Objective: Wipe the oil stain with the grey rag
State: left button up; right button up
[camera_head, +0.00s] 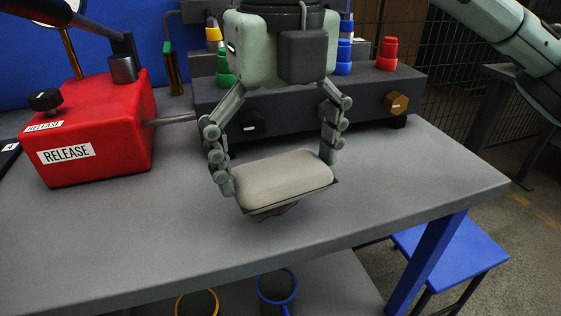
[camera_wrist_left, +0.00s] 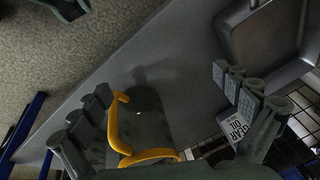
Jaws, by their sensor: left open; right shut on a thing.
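The grey rag (camera_head: 285,178), a pale thick pad, is between the fingers of my right gripper (camera_head: 278,175) in the head view. The gripper is shut on it, one finger at each end, low over the grey workbench (camera_head: 400,190). A dark ragged-edged patch (camera_head: 270,212) shows just under the rag's front edge; I cannot tell whether it is stain, cloth or shadow. Whether the rag touches the bench is unclear. My left gripper (camera_wrist_left: 165,88) is open in the left wrist view, its fingers wide apart.
A red box (camera_head: 100,140) labelled RELEASE stands at the left; a dark fixture (camera_head: 300,115) with coloured knobs stands behind the rag. The left wrist view shows yellow handles (camera_wrist_left: 118,125) by a dark rounded object and a GEAR OIL label (camera_wrist_left: 235,128). The bench's front right is clear.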

aim_at(281, 219)
notch_tip(281, 219, down, 3)
jog(key=b, duration=0.3)
pick_arm(q)
jog(key=a+v, duration=0.1)
jog(key=v, duration=0.8)
jog(key=shift+w+a+r+t+y+b, duration=0.2)
jog(key=shift+r+t+y+b, duration=0.15)
jog(key=shift+r, duration=0.15)
pick_arm(e)
jog(key=shift+f, duration=0.2)
pick_arm(q)
jog(key=shift+f, duration=0.1)
pick_arm(e)
jog(key=shift+f, duration=1)
